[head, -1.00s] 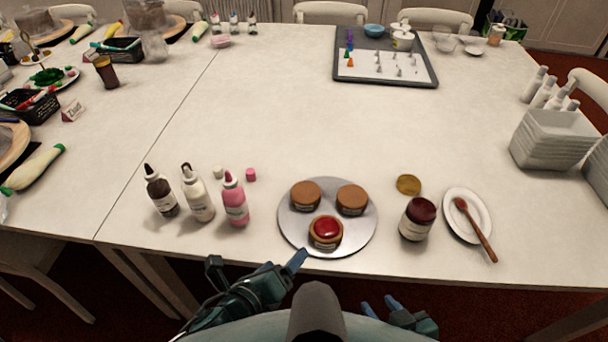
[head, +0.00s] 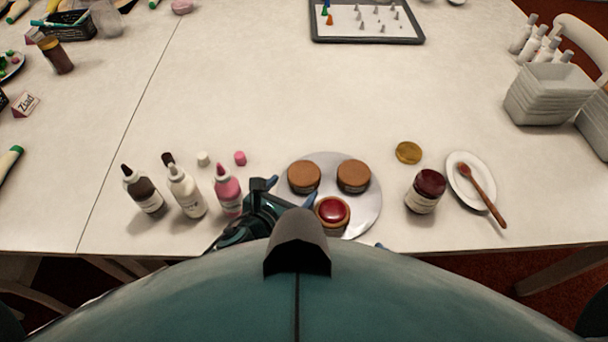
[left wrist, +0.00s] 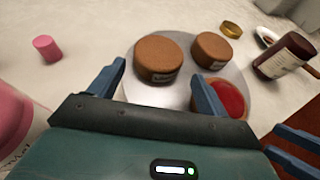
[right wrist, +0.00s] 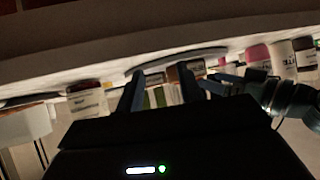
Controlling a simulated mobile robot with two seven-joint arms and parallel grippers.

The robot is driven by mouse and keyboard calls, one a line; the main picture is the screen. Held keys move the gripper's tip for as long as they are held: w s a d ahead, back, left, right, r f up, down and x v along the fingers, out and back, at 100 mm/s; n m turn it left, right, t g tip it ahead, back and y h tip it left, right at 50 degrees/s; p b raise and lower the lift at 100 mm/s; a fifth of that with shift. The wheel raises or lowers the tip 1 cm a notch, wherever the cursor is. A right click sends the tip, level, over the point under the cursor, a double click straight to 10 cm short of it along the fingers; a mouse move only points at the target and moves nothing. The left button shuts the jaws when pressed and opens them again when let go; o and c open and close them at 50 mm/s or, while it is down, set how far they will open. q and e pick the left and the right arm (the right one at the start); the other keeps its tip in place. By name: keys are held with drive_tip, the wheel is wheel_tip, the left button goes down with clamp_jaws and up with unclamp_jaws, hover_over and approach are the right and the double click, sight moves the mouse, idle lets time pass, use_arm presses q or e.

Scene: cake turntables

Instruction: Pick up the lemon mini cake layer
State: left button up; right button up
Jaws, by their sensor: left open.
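A round silver board (head: 368,210) holds two plain brown mini cake layers, left (head: 304,176) and right (head: 353,175), and a red-topped one (head: 332,212) nearer me. Their side labels are too small to read, so I cannot tell which is lemon. My left gripper (head: 291,193) is open and empty at the board's left front edge. In the left wrist view, the left brown layer (left wrist: 158,60) appears between and beyond its fingertips (left wrist: 160,74), apart from them. My right gripper (right wrist: 161,77) is open and empty, low at the table's front edge.
Three squeeze bottles, brown (head: 144,192), white (head: 187,192) and pink (head: 228,188), stand close left of my left gripper.

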sight(297, 184)
use_arm(q)
drive_tip(key=x, duration=0.6)
drive_tip(key=shift+w+f+b, duration=0.1)
drive_tip(key=shift+f+b, duration=0.25)
drive_tip(key=shift+f, duration=0.05)
drive_tip(key=c, duration=0.6)
